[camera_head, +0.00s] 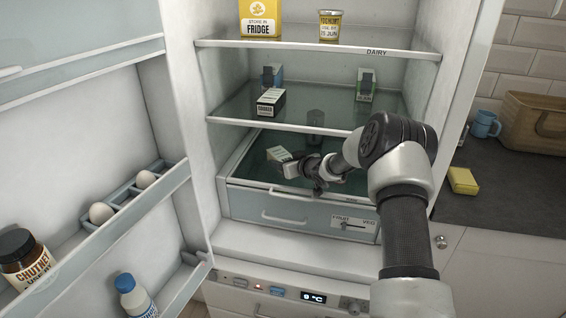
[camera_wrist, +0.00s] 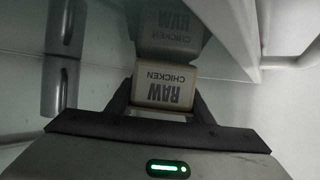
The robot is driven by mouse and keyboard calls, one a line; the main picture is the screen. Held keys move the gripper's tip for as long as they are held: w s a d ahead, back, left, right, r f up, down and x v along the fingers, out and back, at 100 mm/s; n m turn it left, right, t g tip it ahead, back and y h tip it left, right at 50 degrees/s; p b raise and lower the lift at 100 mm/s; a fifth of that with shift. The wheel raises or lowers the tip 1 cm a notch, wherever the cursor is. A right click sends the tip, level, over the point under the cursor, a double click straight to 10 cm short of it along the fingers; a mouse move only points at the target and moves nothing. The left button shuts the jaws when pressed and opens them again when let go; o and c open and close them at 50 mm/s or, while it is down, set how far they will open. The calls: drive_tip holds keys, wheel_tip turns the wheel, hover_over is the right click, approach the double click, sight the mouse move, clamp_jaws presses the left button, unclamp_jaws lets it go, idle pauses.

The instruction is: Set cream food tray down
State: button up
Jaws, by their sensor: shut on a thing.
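The cream food tray (camera_wrist: 165,88), marked RAW CHICKEN, sits between the two fingers of my gripper (camera_wrist: 160,108) in the wrist view. My gripper is shut on it. A matching dim shape with the same lettering meets its edge and looks like a reflection in the glass. In the head view my gripper (camera_head: 291,168) reaches into the lower fridge, over the glass shelf (camera_head: 250,172) above the drawer. The tray (camera_head: 279,154) shows at its left end. I cannot tell whether the tray touches the glass.
A closed drawer (camera_head: 300,212) lies below. Small cartons (camera_head: 271,101) (camera_head: 366,84) stand on the middle shelf (camera_head: 330,122); a dark grey item (camera_head: 315,127) is behind my gripper. The open door with eggs (camera_head: 101,213) is at left. Glass left of the tray looks clear.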

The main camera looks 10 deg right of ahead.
drive_tip(key=shift+f, duration=0.15)
drive_tip(key=o, duration=1.4)
drive_tip(key=shift+s+r, duration=0.1)
drive_tip(key=shift+r, duration=0.2)
drive_tip(key=p+v, duration=0.1)
drive_tip(key=v, duration=1)
drive_tip(key=shift+s+d+r+p, duration=0.1)
drive_tip(key=shift+s+d+p, duration=0.1)
drive_tip(key=shift+s+p, duration=0.15)
